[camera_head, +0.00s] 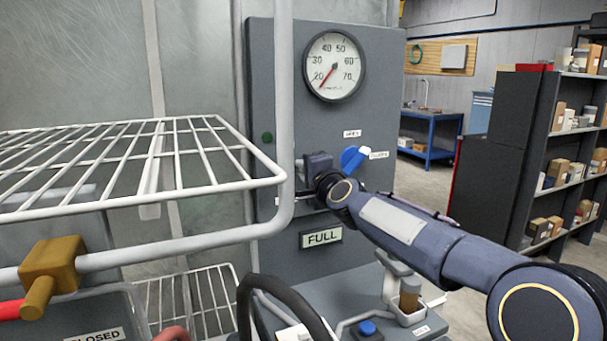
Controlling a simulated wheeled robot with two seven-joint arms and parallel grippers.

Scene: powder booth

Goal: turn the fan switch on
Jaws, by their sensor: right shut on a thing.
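A grey control panel (268,90) stands in the middle of the head view. My right gripper (306,194) is at the panel's middle, its arm coming in from the right. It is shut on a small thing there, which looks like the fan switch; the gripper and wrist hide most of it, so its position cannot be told. A blue lever (352,158) sits just right of and above the wrist, beside small labels too small to read. My left gripper is out of view.
A white wire rack (200,150) and its thick frame stand close in front on the left. A brass fitting (48,272) sits on the frame. Shelving (530,130) stands back right.

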